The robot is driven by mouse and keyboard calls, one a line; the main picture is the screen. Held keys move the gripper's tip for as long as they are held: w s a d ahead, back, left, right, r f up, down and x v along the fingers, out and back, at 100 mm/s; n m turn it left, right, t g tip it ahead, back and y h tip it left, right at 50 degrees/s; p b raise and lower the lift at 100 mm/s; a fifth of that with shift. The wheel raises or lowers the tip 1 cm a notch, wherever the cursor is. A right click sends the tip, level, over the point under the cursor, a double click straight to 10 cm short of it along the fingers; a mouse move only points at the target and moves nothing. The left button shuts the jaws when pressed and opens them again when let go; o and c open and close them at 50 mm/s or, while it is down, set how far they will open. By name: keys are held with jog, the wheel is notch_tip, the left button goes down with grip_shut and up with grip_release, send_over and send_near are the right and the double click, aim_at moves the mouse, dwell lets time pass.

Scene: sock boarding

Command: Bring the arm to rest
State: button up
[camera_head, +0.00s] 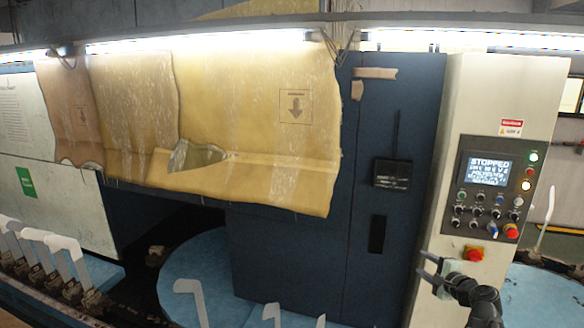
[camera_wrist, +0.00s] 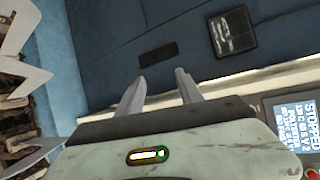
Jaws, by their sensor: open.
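My gripper (camera_head: 430,268) is at the lower right of the head view, in front of the pale control column and just left of its red stop button. Its two fingers are apart and nothing is between them. In the wrist view my gripper (camera_wrist: 157,88) also shows two separate grey fingers, with the dark blue cabinet wall beyond them. My dark arm links show below the gripper in the head view.
The control panel (camera_head: 493,188) has a screen reading STOPPED. Several white sock forms (camera_head: 65,255) stand at the left. Blue round surfaces (camera_head: 200,262) lie below. Yellowish sheets (camera_head: 250,100) hang across the dark blue cabinet (camera_head: 385,250).

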jog(key=a+f+n+g+y, duration=0.1)
jog(key=a+f+n+g, duration=0.15)
jog(key=a, duration=0.45)
jog(key=a+f+n+g+y, duration=0.2)
jog(key=a+f+n, duration=0.2)
jog(key=a, duration=0.3)
jog(key=s+a+f+n+g+h, duration=0.4)
jog(key=s+a+f+n+g, duration=0.5)
jog(key=s+a+f+n, duration=0.4)
notch_tip(320, 180, down, 17)
jog(key=s+a+g+b, duration=0.1)
jog(key=b, duration=1.8)
jog(key=shift+s+h, duration=0.35)
jog(key=shift+h, duration=0.05)
jog(key=shift+m, duration=0.25)
jog(key=shift+c, duration=0.7)
jog(key=shift+a, duration=0.1)
